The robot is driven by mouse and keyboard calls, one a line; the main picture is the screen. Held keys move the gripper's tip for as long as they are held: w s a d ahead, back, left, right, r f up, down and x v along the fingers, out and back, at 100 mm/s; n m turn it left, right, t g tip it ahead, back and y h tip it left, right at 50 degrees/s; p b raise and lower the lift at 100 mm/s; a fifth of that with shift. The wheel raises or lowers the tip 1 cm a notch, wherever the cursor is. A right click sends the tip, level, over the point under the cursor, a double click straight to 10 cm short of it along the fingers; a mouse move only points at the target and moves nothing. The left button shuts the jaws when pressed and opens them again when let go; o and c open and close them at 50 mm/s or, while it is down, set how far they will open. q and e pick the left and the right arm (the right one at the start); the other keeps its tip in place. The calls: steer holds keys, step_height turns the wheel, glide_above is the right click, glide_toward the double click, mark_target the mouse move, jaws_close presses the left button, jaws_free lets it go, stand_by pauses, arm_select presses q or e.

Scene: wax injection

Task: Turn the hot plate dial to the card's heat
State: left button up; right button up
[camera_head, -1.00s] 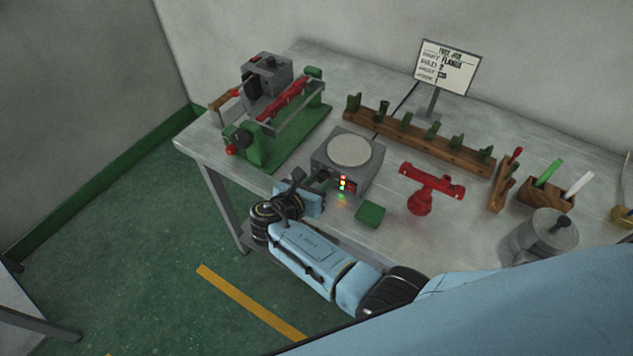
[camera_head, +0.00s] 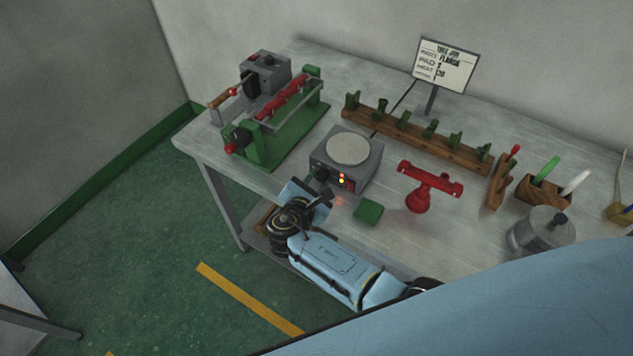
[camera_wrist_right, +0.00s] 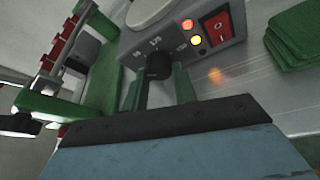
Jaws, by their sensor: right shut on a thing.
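The grey hot plate (camera_head: 372,178) with its pale round top stands on the table. Its black dial (camera_wrist_right: 158,66) is on the front panel, with numbers around it, partly hidden by my fingers. My right gripper (camera_head: 320,185) is at the panel; in the wrist view its green fingers (camera_wrist_right: 160,80) are on both sides of the dial, shut on it. A red and a yellow light (camera_wrist_right: 191,33) glow beside a red switch (camera_wrist_right: 216,24). The job card (camera_head: 446,66) stands at the back; its heat line is too small to read surely. My left gripper is not in view.
A green machine (camera_head: 285,135) stands left of the hot plate. A green block (camera_head: 368,211) and a red stand (camera_head: 420,198) are to its right. A wooden rack (camera_head: 415,135) lies behind. A metal pot (camera_head: 540,230) is at the right.

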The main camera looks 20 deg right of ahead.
stand_by(0.4)
steer(key=o, duration=1)
steer(key=shift+c, duration=0.2)
steer(key=v, duration=1.3)
steer(key=shift+s+p, duration=0.2)
steer(key=shift+p, duration=0.15)
steer(key=shift+a, duration=0.1)
